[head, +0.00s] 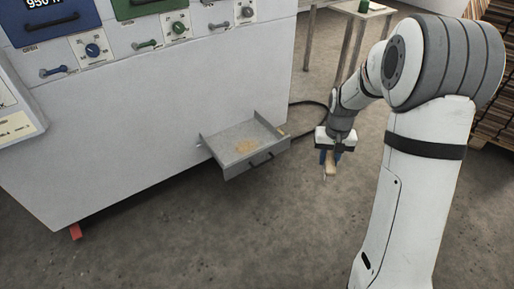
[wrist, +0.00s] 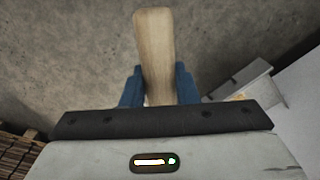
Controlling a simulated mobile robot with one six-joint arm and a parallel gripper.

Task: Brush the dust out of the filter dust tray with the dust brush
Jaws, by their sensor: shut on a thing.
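The filter dust tray (head: 224,143) is a grey metal drawer pulled out low from the machine's side in the head view, with a dark handle on its front. A patch of tan dust (head: 247,146) lies on its floor. Part of the tray (wrist: 236,81) shows at the right of the wrist view. My gripper (head: 330,158) is to the right of the tray, apart from it, pointing down. It is shut on the dust brush, whose wooden handle (wrist: 154,48) stands between the blue fingers in the wrist view; it also shows in the head view (head: 330,167). The bristles are not clearly seen.
The pale machine (head: 150,120) with knobs and coloured panels stands at left, above and behind the tray. A dark cable (head: 310,103) runs along the floor behind the tray. A small table (head: 362,12) stands at the back. The concrete floor in front is clear.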

